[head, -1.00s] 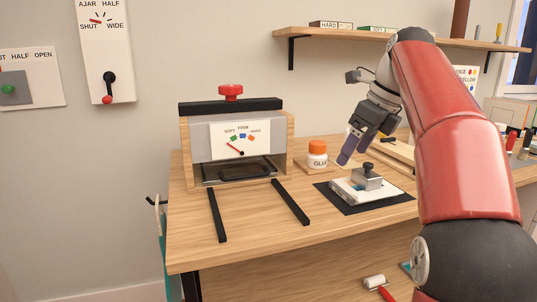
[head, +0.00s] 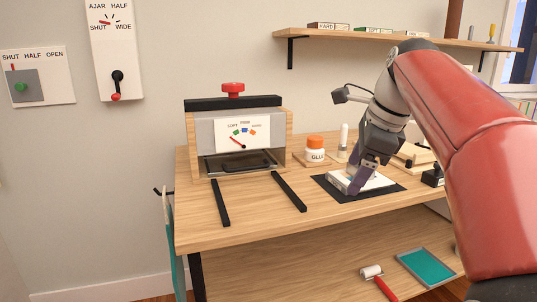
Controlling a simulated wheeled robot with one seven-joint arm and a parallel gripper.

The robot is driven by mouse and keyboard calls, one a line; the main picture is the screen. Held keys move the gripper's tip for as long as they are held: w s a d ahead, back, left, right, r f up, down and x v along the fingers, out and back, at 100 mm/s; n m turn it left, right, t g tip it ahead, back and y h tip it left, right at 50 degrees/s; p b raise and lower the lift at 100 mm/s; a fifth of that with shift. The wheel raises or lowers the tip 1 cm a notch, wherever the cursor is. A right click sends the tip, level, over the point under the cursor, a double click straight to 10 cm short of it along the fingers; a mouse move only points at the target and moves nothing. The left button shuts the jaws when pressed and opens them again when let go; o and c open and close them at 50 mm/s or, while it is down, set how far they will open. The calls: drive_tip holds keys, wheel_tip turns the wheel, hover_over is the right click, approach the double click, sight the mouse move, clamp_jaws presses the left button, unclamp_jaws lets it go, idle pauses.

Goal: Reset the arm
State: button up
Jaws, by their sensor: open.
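My gripper (head: 357,186) is at the end of the red and grey arm, pointing down at the white block (head: 376,182) on the black mat (head: 392,191). Its purple fingers are open and come down at the block's front left; whether they touch it I cannot tell. The grey metal piece with a black knob that sat on the block is hidden behind the gripper.
A press (head: 240,135) with a red knob and dial stands left, two black rails (head: 289,191) before it. A wall shelf (head: 385,39) hangs above. A roller (head: 376,280) and teal tray (head: 428,266) lie below.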

drive_tip(key=s+a+f+n+t+h, duration=0.1)
drive_tip(key=s+f+n+t+h, duration=0.1)
drive_tip(key=s+f+n, duration=1.8)
wheel_tip(320, 180, down, 2)
drive_tip(key=shift+s+a+f+n+h, duration=0.15)
drive_tip(key=shift+s+a+n+h, duration=0.2)
drive_tip(key=shift+s, duration=0.3)
drive_tip(key=shift+d, duration=0.1)
